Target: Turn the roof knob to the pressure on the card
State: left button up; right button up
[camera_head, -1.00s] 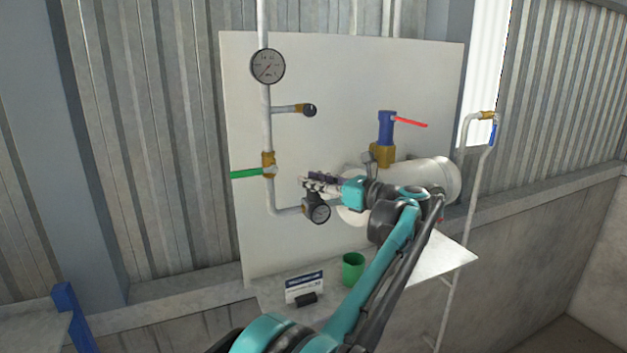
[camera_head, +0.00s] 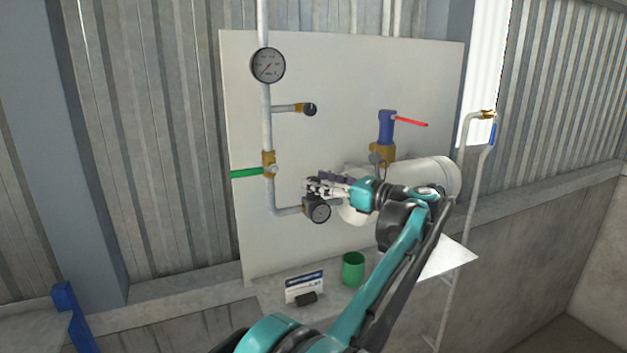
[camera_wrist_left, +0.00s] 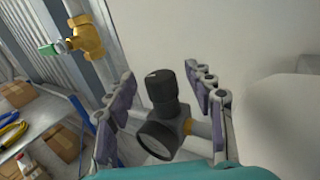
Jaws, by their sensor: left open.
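The regulator has a black knob (camera_wrist_left: 160,86) on top of its dark body and a round gauge face in front. In the left wrist view the knob stands between my open fingers, with gaps on both sides. In the head view my left gripper (camera_head: 322,188) is over the regulator and hides the knob; the regulator's gauge (camera_head: 319,213) shows just below, its reading too small to make out. The white card (camera_head: 304,287) with a blue band stands on the shelf, its text unreadable here. My right gripper is not in view.
A larger gauge (camera_head: 268,65) and a green-handled valve (camera_head: 249,173) are on the pipe at left. A blue-and-brass valve with a red lever (camera_head: 410,121) rises by the white tank (camera_head: 437,178). A green cup (camera_head: 353,269) stands beside the card.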

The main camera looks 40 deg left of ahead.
pick_arm(q)
jog(key=d, duration=1)
jog(key=shift+w, duration=0.4)
jog(key=shift+d, duration=0.1)
